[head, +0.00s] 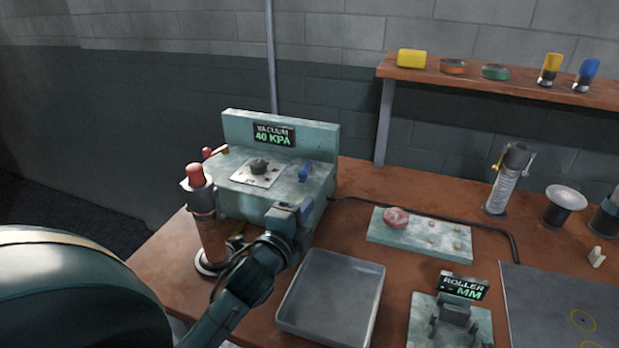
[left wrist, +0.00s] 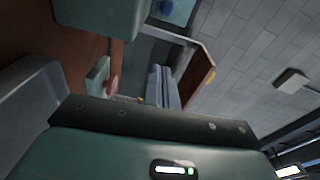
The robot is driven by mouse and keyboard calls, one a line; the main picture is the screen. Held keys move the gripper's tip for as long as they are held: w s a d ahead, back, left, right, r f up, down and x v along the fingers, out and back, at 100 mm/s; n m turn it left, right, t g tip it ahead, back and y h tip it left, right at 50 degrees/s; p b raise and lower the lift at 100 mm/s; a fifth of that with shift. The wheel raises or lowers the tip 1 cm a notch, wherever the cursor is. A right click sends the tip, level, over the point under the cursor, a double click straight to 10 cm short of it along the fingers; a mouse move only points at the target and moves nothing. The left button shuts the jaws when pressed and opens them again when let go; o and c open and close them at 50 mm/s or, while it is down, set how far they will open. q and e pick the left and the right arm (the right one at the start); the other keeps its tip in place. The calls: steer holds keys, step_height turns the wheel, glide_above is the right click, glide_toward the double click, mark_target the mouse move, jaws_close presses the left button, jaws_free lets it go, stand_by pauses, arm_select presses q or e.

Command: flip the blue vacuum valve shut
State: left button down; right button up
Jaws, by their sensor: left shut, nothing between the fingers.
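The teal vacuum unit (head: 235,172) stands at the back left of the table, with a display reading 40 KPA. Its blue valve handle (head: 305,171) stands up at the right end of the unit's top. My left gripper (head: 304,211) is shut and empty, in front of the unit's right front corner, lower in the picture than the blue handle and apart from it. In the left wrist view the closed fingers (left wrist: 165,86) point away from the camera, with a blue patch on a teal surface beyond them at the top edge. My right gripper is not in view.
A red-topped cylinder (head: 200,200) stands left of my left gripper. A grey tray (head: 330,328) lies to the front right. A teal pad (head: 385,235) with a pink knob, and the roller unit (head: 464,290), are further right. A black cable runs along the table behind the pad.

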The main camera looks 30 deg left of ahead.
arm_select(q)
steer(key=w+a, duration=0.1)
steer(key=w, duration=0.1)
steer(key=w+a+p, duration=0.1)
steer(key=w+a, duration=0.1)
steer(key=w, duration=0.1)
steer(key=w+a, duration=0.1)
steer(key=w, duration=0.2)
steer(key=shift+w+a+f, duration=0.1)
steer(key=shift+a+f, duration=0.05)
steer(key=shift+a+f+p, duration=0.1)
steer(key=shift+a+p, duration=0.2)
steer(key=shift+a, duration=0.15)
steer(key=shift+w, duration=0.1)
